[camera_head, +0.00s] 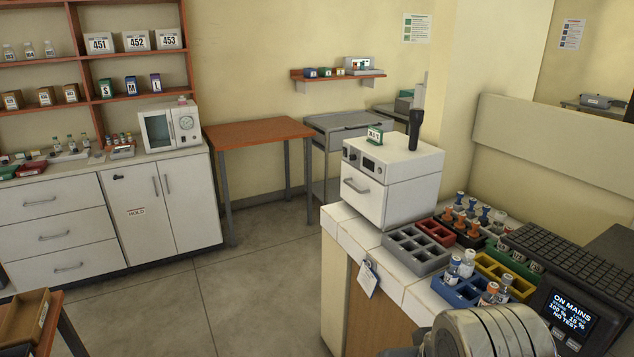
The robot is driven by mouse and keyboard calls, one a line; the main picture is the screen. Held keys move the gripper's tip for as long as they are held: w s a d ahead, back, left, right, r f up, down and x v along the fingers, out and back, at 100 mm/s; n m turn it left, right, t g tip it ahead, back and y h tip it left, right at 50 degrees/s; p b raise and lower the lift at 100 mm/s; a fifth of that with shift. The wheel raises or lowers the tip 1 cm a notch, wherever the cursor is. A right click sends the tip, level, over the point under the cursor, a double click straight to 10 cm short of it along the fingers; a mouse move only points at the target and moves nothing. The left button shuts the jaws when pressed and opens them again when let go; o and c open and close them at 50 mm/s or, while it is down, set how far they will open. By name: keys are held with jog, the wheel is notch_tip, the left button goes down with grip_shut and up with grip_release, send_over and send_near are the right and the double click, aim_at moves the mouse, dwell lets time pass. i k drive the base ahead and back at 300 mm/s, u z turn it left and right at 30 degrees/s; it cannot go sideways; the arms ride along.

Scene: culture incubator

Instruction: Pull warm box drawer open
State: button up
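The white box with a drawer (414,168), which looks like the warm box, stands on the white tiled counter near the middle right. Its drawer front (366,205) faces left and carries a grey bar handle (356,186). The drawer looks shut, flush with the body. A dark control panel with a knob sits above it. A small green-edged sign (375,134) and an upright dark and grey tool (416,120) are on top. My gripper is not in view; only a silver rounded part, seemingly of my arm, shows at the bottom right, well apart from the box.
A grey rack (414,262), a blue rack (461,295) with vials, a yellow rack (507,273) and a black display unit (570,318) crowd the counter right of the box. A tag (368,279) hangs at the counter's edge. Floor left of the counter is clear.

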aim_at(383, 186)
jog(key=u, duration=0.4)
jog(key=i, duration=0.7)
jog(key=u, duration=0.6)
jog(key=i, duration=0.45)
jog(key=u, duration=0.25)
